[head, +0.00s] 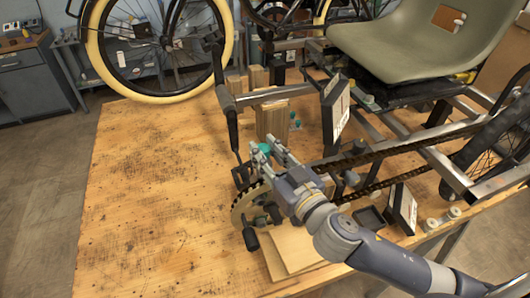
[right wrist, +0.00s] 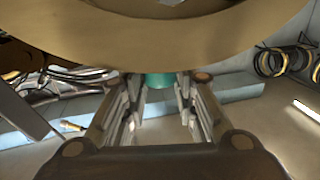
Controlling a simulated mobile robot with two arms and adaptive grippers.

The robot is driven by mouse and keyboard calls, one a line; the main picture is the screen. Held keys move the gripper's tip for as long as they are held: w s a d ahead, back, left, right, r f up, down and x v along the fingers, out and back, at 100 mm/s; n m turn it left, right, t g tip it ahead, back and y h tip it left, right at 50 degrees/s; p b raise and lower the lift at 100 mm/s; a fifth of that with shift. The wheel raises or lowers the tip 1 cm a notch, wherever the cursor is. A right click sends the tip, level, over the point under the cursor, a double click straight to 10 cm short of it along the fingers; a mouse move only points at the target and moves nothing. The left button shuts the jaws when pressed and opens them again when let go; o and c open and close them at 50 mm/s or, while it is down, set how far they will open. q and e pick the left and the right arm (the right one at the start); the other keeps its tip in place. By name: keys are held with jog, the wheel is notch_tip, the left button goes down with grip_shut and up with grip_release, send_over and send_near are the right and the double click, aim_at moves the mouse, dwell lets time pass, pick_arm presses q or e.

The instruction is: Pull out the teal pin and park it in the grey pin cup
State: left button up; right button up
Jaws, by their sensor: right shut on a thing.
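The teal pin (head: 264,149) shows between the fingertips of my right gripper (head: 268,151), close to the trike frame's front end and above the crank. In the right wrist view a teal piece (right wrist: 160,80) sits between the fingertips of the right gripper (right wrist: 160,92), partly hidden by a large tan curved part above. The jaws are shut on the pin. I cannot tell whether the pin is still seated in the frame. I cannot clearly make out the grey pin cup. My left gripper is not in view.
A toothed chainring (head: 246,204) with pedals is just below the right gripper. Wooden blocks (head: 273,118) and a dark upright panel (head: 335,113) stand behind it. A small dark tray (head: 370,217) lies at the right. The table's left side (head: 150,180) is clear.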

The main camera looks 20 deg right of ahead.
jog(key=shift+r+p, duration=1.55)
jog(key=shift+r, duration=0.25)
jog(key=a+r+p+v, duration=0.1)
jog(key=p+v, duration=0.4)
jog(key=v, duration=1.1)
jog(key=shift+s+a+r+p, duration=0.2)
jog(key=shift+a+r+p, duration=0.1)
jog(key=shift+a, duration=0.3)
jog(key=shift+f, duration=0.1)
